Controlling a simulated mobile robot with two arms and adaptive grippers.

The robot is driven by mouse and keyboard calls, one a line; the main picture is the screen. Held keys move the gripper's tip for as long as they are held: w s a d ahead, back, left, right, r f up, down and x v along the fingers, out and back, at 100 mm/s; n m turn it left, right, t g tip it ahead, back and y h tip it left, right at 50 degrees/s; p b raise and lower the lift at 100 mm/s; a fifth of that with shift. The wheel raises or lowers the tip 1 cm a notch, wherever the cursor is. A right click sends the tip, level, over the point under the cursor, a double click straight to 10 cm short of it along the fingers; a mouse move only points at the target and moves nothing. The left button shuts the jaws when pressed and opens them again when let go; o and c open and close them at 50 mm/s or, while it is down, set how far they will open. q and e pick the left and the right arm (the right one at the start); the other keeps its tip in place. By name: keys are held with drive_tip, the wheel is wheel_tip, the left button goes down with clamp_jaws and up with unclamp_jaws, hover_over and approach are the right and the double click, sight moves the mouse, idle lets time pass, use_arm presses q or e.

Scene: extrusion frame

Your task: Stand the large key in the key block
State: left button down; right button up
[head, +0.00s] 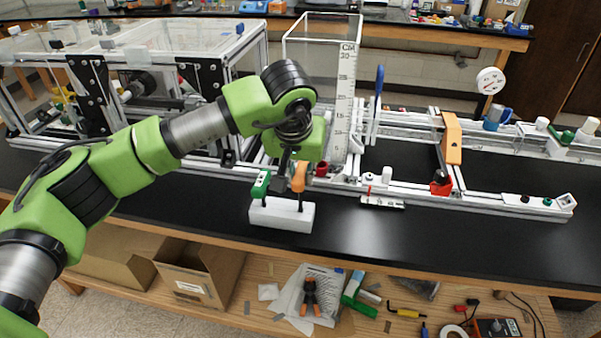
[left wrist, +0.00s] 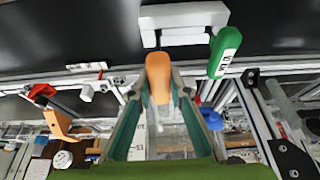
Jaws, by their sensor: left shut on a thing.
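The white key block (head: 282,216) stands on the black bench top near its front edge; it also shows at the top of the left wrist view (left wrist: 184,20). A green-handled key (head: 260,184) stands upright at the block's left end. My left gripper (head: 291,168) is shut on an orange-handled key (head: 299,177), over the block's right part. This key hangs roughly upright, its dark shaft reaching down to the block; I cannot tell how deep it sits. In the left wrist view the orange handle (left wrist: 158,76) is between the fingers. My right gripper is out of view.
An aluminium extrusion frame (head: 490,206) runs behind the block, with an orange bracket (head: 452,138) and a clear tank with a centimetre scale (head: 345,95). A small red and white tool (head: 382,202) lies right of the block. The bench front at right is clear.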

use_arm(q)
drive_tip(key=shift+f+b, duration=1.5)
drive_tip(key=shift+f, duration=0.3)
drive_tip(key=shift+f, duration=0.1)
drive_tip(key=c, duration=1.8)
unclamp_jaws()
drive_tip(key=shift+c, duration=0.2)
